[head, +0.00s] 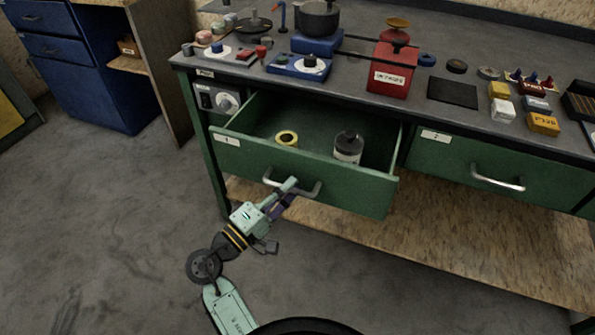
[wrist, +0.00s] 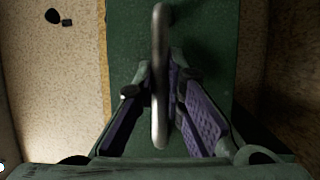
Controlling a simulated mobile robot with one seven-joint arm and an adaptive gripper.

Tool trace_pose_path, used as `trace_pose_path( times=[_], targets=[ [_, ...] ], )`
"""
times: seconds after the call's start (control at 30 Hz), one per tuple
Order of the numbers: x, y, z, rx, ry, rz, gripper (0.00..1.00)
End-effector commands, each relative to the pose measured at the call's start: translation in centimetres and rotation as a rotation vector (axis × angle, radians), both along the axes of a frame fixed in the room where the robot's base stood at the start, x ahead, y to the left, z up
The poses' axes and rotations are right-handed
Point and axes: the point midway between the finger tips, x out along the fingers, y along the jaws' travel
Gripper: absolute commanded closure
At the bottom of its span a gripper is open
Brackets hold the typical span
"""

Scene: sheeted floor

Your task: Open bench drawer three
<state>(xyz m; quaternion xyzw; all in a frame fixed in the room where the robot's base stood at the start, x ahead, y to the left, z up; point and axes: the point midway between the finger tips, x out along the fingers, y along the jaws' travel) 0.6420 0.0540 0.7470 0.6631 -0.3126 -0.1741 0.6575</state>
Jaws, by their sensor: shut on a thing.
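A green bench drawer labelled 1 (head: 340,185) stands pulled out in the head view. A yellow roll (head: 286,138) and a dark-topped jar (head: 348,147) are inside it. My gripper (head: 287,190) is at the drawer's metal handle (head: 312,192). In the wrist view the handle (wrist: 160,75) runs between the purple-padded fingers of my gripper (wrist: 162,105), which is shut on it. Drawer two (head: 450,172), labelled 2, is closed to the right, with its own handle (head: 497,184). No drawer labelled 3 can be made out.
The bench top (head: 440,70) holds a red box (head: 392,72), a pot (head: 320,18) and several small items. A plywood shelf (head: 450,250) lies below the drawers. Grey floor (head: 100,220) is clear at left. A blue cabinet (head: 75,70) stands at the back left.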

Motion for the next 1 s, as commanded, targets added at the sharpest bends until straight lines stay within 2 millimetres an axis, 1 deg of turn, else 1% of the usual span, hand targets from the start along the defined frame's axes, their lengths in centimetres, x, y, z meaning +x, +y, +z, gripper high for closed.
trace_pose_path(
  times=[0.03, 0.1, 0.2, 0.33, 0.5, 0.83, 0.87, 1.0],
  targets=[
    [-1.0, 0.3, -0.1, -0.001, 0.002, 0.002, 1.00],
    [-2.1, 0.7, -0.1, -0.001, 0.002, 0.001, 1.00],
    [-3.4, 1.1, -0.1, -0.001, 0.002, 0.000, 1.00],
    [-4.4, 1.5, -0.1, -0.001, 0.002, 0.000, 1.00],
    [-5.1, 1.6, 0.0, -0.002, 0.000, -0.001, 1.00],
    [-5.1, 1.7, 0.0, -0.002, 0.000, -0.001, 1.00],
    [-5.1, 1.7, 0.0, -0.002, 0.000, -0.001, 0.89],
    [-5.1, 1.7, 0.0, -0.001, 0.000, -0.001, 0.80]
  ],
)
